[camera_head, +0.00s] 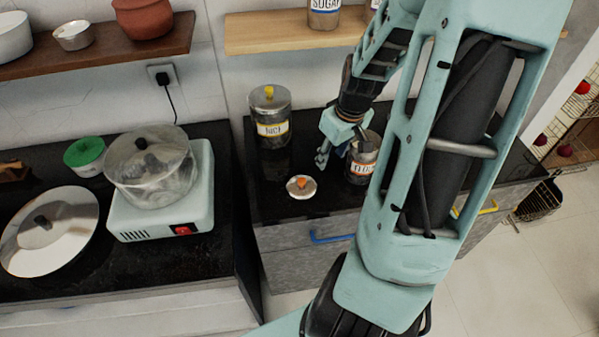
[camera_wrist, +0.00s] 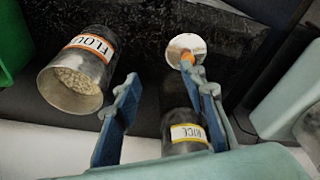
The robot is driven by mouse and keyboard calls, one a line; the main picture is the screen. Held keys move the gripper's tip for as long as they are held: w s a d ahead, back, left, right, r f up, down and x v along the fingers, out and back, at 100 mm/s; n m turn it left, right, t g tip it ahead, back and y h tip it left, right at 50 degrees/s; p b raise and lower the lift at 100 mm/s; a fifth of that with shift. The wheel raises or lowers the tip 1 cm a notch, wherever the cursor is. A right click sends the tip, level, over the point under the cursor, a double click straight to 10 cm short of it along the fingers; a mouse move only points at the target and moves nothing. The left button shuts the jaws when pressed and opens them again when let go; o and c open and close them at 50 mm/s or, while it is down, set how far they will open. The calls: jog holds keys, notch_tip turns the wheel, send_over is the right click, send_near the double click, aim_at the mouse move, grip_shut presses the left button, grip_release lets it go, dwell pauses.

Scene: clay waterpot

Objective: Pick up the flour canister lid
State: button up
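The flour canister lid (camera_head: 301,186) is a round pale metal disc with an orange knob. It lies on the dark counter, left of the open flour canister (camera_head: 364,168), which has an orange-edged label. In the wrist view the lid (camera_wrist: 180,43) is near the top, and a finger of my gripper partly covers its knob. The canister (camera_wrist: 78,75) there shows pale contents. My gripper (camera_head: 337,150) is open and empty, above the counter beside the flour canister. Its fingers (camera_wrist: 162,78) are spread in the wrist view. I cannot tell whether a finger touches the lid.
The rice canister (camera_head: 270,130) with a yellow knob stands behind the lid. A glass-lidded pot (camera_head: 150,175) sits on a white cooker (camera_head: 160,220) to the left. A wooden shelf (camera_head: 270,40) hangs above. Bare counter lies around the lid.

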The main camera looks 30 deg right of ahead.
jog(key=s+a+y, duration=0.1)
jog(key=s+a, duration=0.1)
jog(key=n+t+y+b, duration=0.1)
jog(key=n, duration=0.2)
send_over(302, 180)
jog(key=s+d, duration=0.1)
jog(key=s, duration=0.1)
jog(key=shift+d+f, duration=0.2)
jog(key=shift+f, duration=3.65)
jog(key=shift+x, duration=2.55)
grip_shut()
